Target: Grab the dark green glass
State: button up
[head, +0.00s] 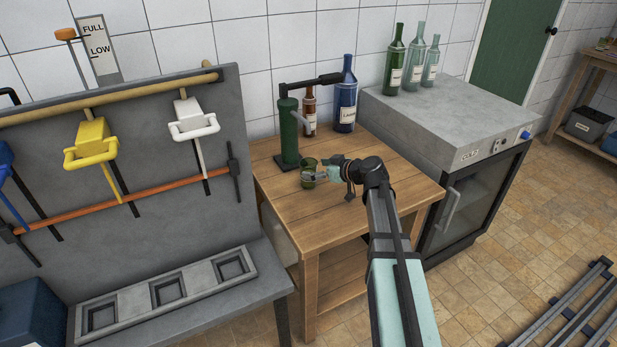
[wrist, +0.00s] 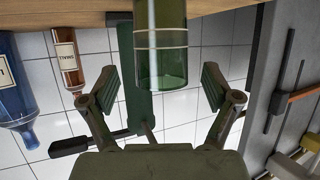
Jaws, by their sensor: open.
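The dark green glass (head: 308,174) stands upright on the wooden table, just in front of a green bottle-corking stand. In the wrist view, which is upside down, the glass (wrist: 160,48) is see-through green with pale bands, and its rim points down the picture. My gripper (head: 321,172) is at the right of the glass in the head view. Its fingers (wrist: 158,86) are open, one on each side of the glass near the rim, with clear gaps on both sides. The gripper partly overlaps the glass in the head view.
The green stand (head: 287,132) with its dark arm rises close behind the glass. A brown bottle (head: 310,112) and a blue bottle (head: 345,98) stand at the table's back. A grey rack (head: 230,130) is left; a grey cooler (head: 450,125) with several green bottles is right.

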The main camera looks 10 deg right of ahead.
jog(key=x, duration=0.3)
jog(key=shift+w+a+f, duration=0.1)
jog(key=shift+w+a, duration=0.15)
jog(key=c, duration=1.6)
jog(key=shift+r, duration=4.95)
jog(key=shift+r, duration=0.1)
